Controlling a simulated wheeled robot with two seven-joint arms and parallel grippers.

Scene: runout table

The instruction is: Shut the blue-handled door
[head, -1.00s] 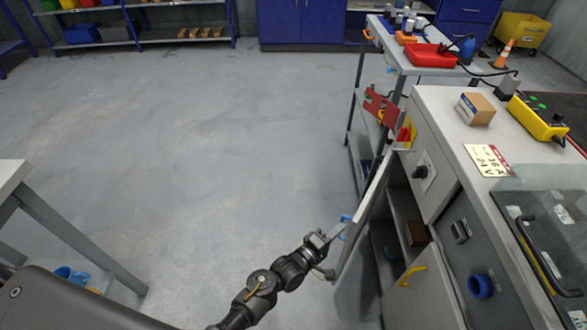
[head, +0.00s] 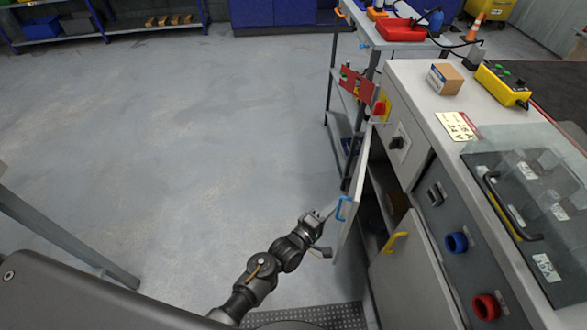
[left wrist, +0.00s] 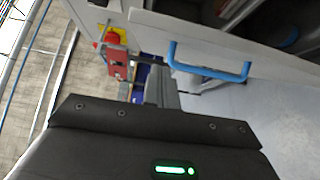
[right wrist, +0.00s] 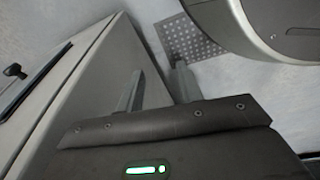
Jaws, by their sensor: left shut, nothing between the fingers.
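The white door (head: 354,203) with the blue handle (head: 341,207) stands partly open on the cabinet, its outer face towards the left. The door (left wrist: 150,22) and the blue handle (left wrist: 208,68) also show in the left wrist view. My left gripper (head: 326,215) is shut and empty, just left of the door near the handle. In the left wrist view its closed fingers (left wrist: 161,75) are beside the handle, not around it; I cannot tell whether they touch the door. My right gripper (right wrist: 153,78) is open and empty, beside a grey panel.
A yellow-handled door (head: 410,285) is beside the open one. Blue (head: 456,242) and red (head: 486,306) knobs are on the cabinet front. A red plate (head: 357,84) hangs by the cart behind. The floor (head: 170,150) at left is clear.

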